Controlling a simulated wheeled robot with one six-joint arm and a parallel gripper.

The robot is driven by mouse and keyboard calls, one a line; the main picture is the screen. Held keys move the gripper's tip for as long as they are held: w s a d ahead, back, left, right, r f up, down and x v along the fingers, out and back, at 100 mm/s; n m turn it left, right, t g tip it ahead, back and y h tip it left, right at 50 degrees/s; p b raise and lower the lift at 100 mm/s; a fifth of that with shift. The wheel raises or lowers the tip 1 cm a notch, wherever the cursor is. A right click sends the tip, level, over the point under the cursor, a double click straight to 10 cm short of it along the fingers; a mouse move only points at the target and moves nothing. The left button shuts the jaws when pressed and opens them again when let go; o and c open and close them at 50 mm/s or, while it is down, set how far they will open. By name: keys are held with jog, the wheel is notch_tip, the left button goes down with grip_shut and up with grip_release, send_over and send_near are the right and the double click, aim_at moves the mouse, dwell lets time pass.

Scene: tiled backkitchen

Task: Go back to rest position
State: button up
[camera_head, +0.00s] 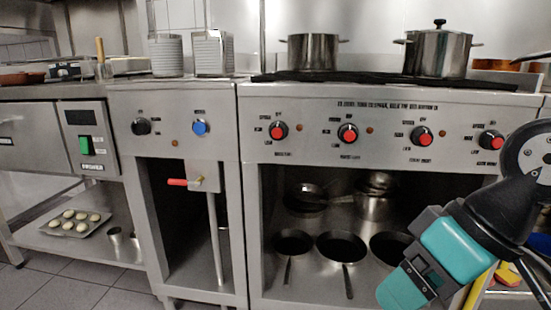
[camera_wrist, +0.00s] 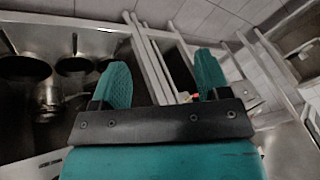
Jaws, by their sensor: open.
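My gripper shows in the wrist view (camera_wrist: 162,85) with its two teal fingers apart and nothing between them. In the head view my teal and black gripper (camera_head: 392,295) is at the lower right, in front of the stove's open lower shelf. Its fingertips are hard to make out there. My arm reaches in from the right edge of the head view.
The steel stove (camera_head: 390,125) has red-and-black knobs; pots (camera_head: 437,52) stand on top. Pans (camera_head: 342,247) lie on its lower shelf. A red-handled lever (camera_head: 178,182) sticks out left of it. A tray of pale rounds (camera_head: 74,222) lies at the far left.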

jog(key=s+r+n+g+h+p, duration=0.1)
jog(key=s+g+p, duration=0.1)
jog(key=s, duration=0.2)
notch_tip(320, 180, up, 37)
jog(key=p, duration=3.7)
jog(key=shift+a+r, duration=0.15)
jog(key=shift+a, duration=0.15)
